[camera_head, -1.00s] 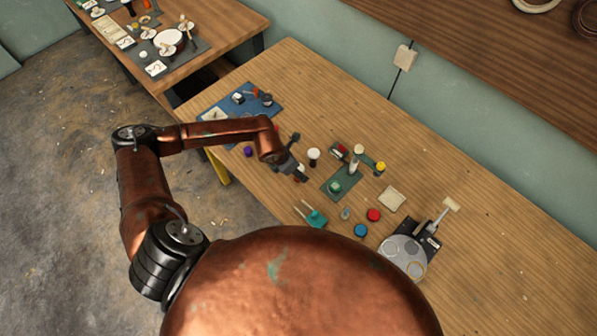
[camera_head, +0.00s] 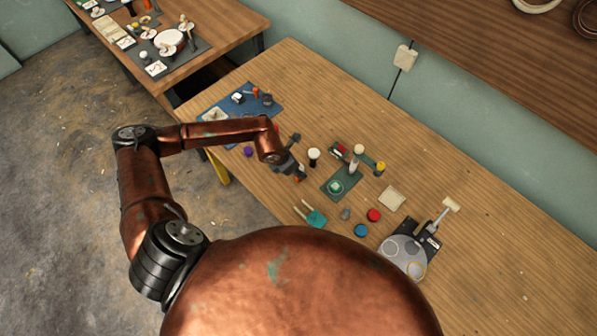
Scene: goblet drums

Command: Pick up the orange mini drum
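My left gripper (camera_head: 295,168) points down over the wooden table, left of the white-topped dark drum (camera_head: 314,156). A small orange patch, likely the orange mini drum (camera_head: 299,179), shows right at its fingertips, with a pale spot beside it. The fingers cover most of it, and I cannot tell whether they are closed on it or only around it. My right gripper is not in view.
A blue mat (camera_head: 222,104) with small items lies at the table's far left. A green board (camera_head: 342,187) with small parts, red (camera_head: 374,215) and blue (camera_head: 361,230) discs, a beige square (camera_head: 392,198) and a grey round device (camera_head: 402,258) lie to the right. The table's right side is mostly clear.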

